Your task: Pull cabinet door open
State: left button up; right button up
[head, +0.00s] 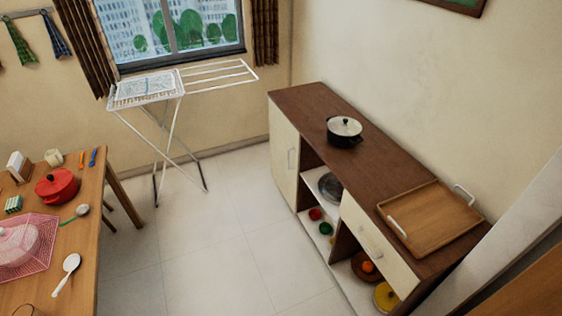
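A low cabinet (315,105) with a dark brown top stands against the right wall. Its cream door (283,155) at the far left end is shut and has a slim upright metal handle (291,160). A second cream front panel (375,242) with a bar handle (372,243) is at the near right. Open shelves between and below them hold several items. Neither of my grippers is in view.
A black pot (344,135) and a wooden tray (430,217) sit on the cabinet top. A wooden table (88,213) with dishes is at the left. A white drying rack (170,110) stands under the window. The tiled floor (205,255) between is clear.

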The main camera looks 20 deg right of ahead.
aim_at(286, 139)
jog(key=u, duration=0.05)
jog(key=i, duration=2.65)
jog(key=z, duration=1.3)
